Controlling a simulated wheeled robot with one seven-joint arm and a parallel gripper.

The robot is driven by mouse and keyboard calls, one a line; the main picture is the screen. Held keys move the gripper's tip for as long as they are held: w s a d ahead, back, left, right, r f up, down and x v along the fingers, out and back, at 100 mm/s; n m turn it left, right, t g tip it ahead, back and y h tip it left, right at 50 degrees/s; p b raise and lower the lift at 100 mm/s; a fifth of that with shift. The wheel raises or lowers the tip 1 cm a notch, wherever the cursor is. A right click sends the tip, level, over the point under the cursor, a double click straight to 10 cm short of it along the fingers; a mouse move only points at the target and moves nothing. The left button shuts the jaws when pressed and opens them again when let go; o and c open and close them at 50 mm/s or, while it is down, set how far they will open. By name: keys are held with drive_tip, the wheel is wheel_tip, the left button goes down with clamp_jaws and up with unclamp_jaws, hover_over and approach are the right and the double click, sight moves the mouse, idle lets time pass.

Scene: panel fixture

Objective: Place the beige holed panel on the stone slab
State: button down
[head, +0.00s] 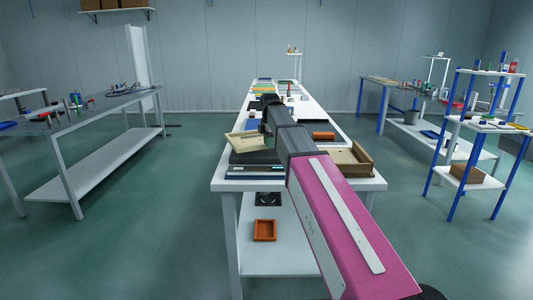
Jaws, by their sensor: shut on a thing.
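The beige holed panel (244,142) is near the front left of the long white table, tilted, beside the black end of my arm. My gripper (263,129) is shut on the panel at its right side; its fingertips are small and partly hidden by my arm. A dark flat slab (262,158), which looks like the stone slab, lies just below the panel on the near left of the table. The panel overlaps the slab in the picture; I cannot tell whether they touch. The panel's holes are too small to make out.
The dark slab sits above flat blue and white pieces (252,172). A beige open tray (352,158) and an orange block (323,135) are to the right of my arm. An orange tray (264,230) is on the lower shelf. More items crowd the table's far end.

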sight(267, 158)
drive_tip(key=shift+w+a+f, duration=0.1)
drive_tip(key=shift+a+f, duration=0.25)
drive_tip(key=shift+a, duration=0.25)
drive_tip(key=shift+f, duration=2.05)
drive_tip(key=c, duration=1.1)
unclamp_jaws()
wheel_tip(267, 158, up, 12)
drive_tip(key=shift+r, duration=0.1)
